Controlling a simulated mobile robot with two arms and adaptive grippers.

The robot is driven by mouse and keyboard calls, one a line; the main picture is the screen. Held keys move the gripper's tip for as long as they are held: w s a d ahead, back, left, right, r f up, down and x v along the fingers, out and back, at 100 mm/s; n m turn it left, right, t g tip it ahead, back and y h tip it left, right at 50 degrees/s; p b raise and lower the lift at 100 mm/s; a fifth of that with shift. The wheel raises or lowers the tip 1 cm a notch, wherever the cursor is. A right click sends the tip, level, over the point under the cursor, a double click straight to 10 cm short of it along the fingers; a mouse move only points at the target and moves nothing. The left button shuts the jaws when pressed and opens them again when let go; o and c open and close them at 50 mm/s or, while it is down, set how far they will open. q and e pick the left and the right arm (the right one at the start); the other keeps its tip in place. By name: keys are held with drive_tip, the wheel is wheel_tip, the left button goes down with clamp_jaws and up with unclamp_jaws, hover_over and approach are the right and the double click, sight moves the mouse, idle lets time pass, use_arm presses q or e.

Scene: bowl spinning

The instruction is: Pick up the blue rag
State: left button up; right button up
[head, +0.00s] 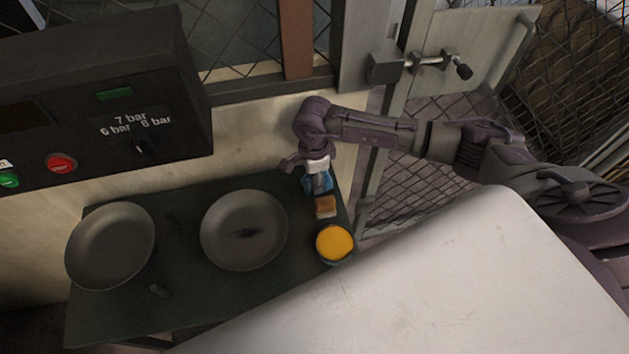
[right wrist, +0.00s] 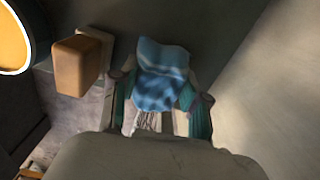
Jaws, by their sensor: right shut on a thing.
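The blue rag (head: 320,183) is at the back right corner of the dark table (head: 130,318) in the head view. My right gripper (head: 318,180) points down at it from above and hides part of it. In the right wrist view the rag (right wrist: 160,75) sits between the two fingers of my right gripper (right wrist: 160,108), which are shut on it. I cannot tell whether the rag still touches the table. My left gripper is not in view.
A brown block (head: 325,206) and a round yellow-topped container (head: 334,243) stand just in front of the rag. Two dark bowls (head: 244,230) (head: 110,245) lie to the left. A control box (head: 105,95) hangs on the wall behind, and a white surface (head: 450,290) fills the front right.

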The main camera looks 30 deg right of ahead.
drive_tip(key=r, duration=0.1)
drive_tip(key=s+r+b, duration=0.1)
drive_tip(key=shift+r, duration=0.35)
drive_tip(key=s+d+r+b, duration=0.1)
drive_tip(key=s+r+b, duration=0.1)
drive_tip(key=s+r, duration=0.4)
drive_tip(key=s, duration=0.4)
drive_tip(key=shift+s+d+r, duration=0.15)
drive_tip(key=shift+s+r, duration=0.15)
drive_tip(key=shift+r, duration=0.05)
